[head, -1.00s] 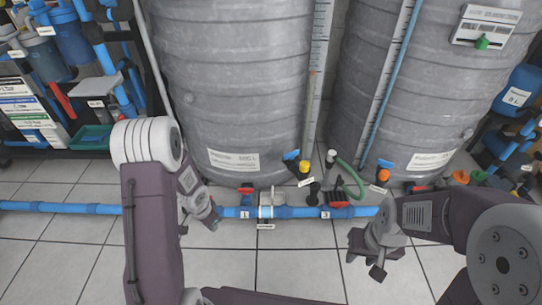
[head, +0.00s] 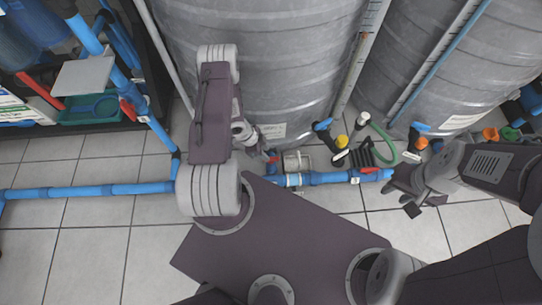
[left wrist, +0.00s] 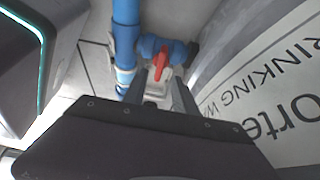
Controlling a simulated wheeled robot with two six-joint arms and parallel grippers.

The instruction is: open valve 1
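Valve 1, with a red handle (head: 272,158) on the blue floor pipe, is partly hidden behind my left arm in the head view. In the left wrist view a red handle (left wrist: 161,62) on a blue valve body (left wrist: 172,47) lies just beyond my left fingertips; no number label is readable there. My left gripper (left wrist: 160,90) is open, its two fingers apart with the handle between them in the picture. I cannot tell whether they touch it. My right gripper (head: 405,198) is open and empty above the floor, right of the pipe end.
Two large grey tanks (head: 285,60) stand behind the pipe (head: 330,178). Another valve (head: 366,155) with a dark and red top and a green hose (head: 384,140) are to the right. A rack with a green tray (head: 90,108) stands at left. Tiled floor (head: 90,235) is clear at left.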

